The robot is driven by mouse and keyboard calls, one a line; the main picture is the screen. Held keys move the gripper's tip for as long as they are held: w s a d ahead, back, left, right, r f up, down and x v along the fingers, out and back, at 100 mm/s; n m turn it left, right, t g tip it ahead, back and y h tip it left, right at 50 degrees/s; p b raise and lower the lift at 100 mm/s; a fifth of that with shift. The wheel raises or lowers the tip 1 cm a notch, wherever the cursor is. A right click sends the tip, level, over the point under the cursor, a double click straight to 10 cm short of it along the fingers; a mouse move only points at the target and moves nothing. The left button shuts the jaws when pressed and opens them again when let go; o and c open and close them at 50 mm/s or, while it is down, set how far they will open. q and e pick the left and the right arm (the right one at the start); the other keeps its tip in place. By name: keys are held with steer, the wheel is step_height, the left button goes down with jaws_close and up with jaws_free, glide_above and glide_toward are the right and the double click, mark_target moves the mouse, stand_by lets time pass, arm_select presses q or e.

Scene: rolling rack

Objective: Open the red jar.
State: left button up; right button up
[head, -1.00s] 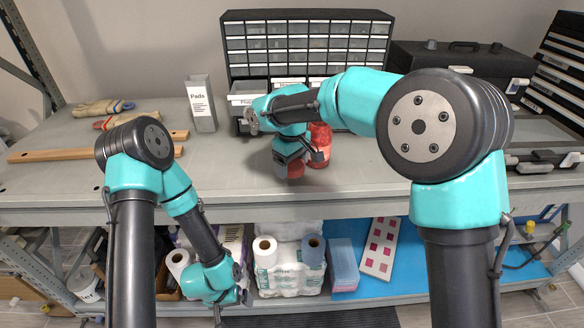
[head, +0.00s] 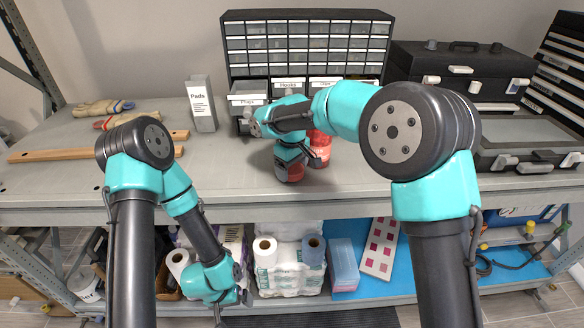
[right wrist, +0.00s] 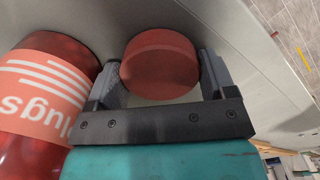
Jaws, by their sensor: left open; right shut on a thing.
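The red jar (head: 321,150) stands upright on the bench. It also shows in the right wrist view (right wrist: 35,95), with a "Plugs" label; its mouth is hidden. My right gripper (head: 299,165) is just in front of it. In the right wrist view its two fingers (right wrist: 162,72) are shut on the sides of a round dark-red lid (right wrist: 160,65). The lid also shows in the head view (head: 289,174), beside the jar and low over the bench; I cannot tell whether it touches the bench. My left gripper (head: 234,304) is open and empty, low in front of the bench.
A drawer cabinet (head: 308,45) with open bins stands behind the jar. A black toolbox (head: 465,68) is right. The bench (head: 225,165) left of the lid is clear.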

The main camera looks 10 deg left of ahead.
mark_target(292, 168)
steer(key=o, duration=0.7)
steer(key=shift+f, duration=0.1)
steer(key=shift+o, duration=0.2)
step_height(292, 168, up, 12)
stand_by(0.3)
steer(key=shift+r, duration=0.2)
